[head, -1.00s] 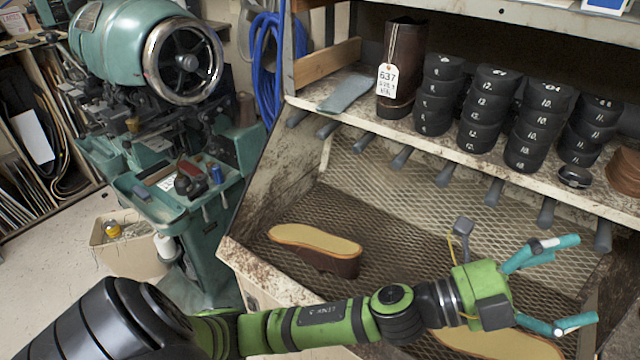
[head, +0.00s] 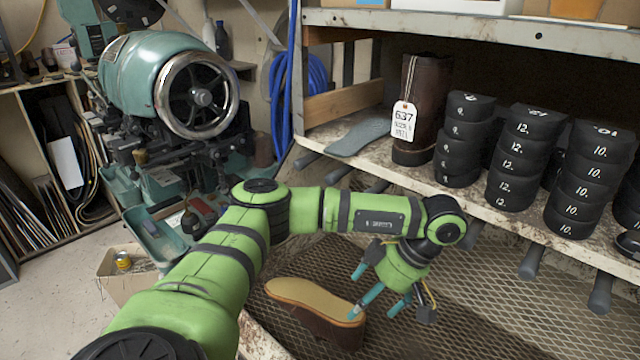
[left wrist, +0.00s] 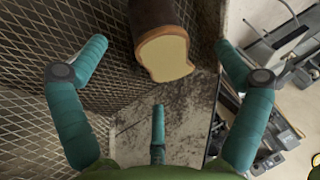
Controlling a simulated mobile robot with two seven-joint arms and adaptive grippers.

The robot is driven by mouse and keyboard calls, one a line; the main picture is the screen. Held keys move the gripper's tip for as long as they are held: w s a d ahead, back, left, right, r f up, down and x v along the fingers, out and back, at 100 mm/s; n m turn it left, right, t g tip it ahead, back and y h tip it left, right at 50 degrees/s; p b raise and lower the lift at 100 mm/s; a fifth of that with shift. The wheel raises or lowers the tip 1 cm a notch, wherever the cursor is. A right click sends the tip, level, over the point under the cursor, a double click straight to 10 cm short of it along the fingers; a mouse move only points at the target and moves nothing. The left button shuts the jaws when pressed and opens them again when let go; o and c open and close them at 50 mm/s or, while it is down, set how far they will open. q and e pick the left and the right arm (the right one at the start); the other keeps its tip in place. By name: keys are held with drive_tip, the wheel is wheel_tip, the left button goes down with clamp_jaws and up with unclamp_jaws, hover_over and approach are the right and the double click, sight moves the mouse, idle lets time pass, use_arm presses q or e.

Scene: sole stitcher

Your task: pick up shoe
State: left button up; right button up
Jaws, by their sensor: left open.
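A shoe lies sole up in the mesh-floored bin. In the head view its tan sole and brown side (head: 310,298) show left of my left gripper (head: 376,296). The gripper is open, with its teal fingers pointing down, and one finger overlaps the shoe's right end in the picture. I cannot tell whether it touches. In the left wrist view the shoe (left wrist: 165,50) is at the top centre, end on, between the two spread side fingers. A third finger is below it with a gap, and nothing is in the grasp. My right gripper is not in view.
A shelf (head: 480,212) above the bin holds stacks of black numbered rolls (head: 525,155), a tagged brown boot shaft (head: 420,110) and a grey insole (head: 360,136). Dark pegs (head: 531,262) stick out below it. A green machine (head: 165,80) stands at the left. Mesh floor (head: 480,310) right of the gripper is clear.

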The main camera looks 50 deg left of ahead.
sight(312, 314)
use_arm(q)
drive_tip(key=shift+x, duration=0.8)
drive_tip(key=shift+p+x, duration=0.6)
drive_tip(key=shift+x, duration=1.95)
drive_tip(key=shift+a, duration=0.2)
drive_tip(key=shift+c, duration=0.4)
drive_tip(key=c, duration=1.7)
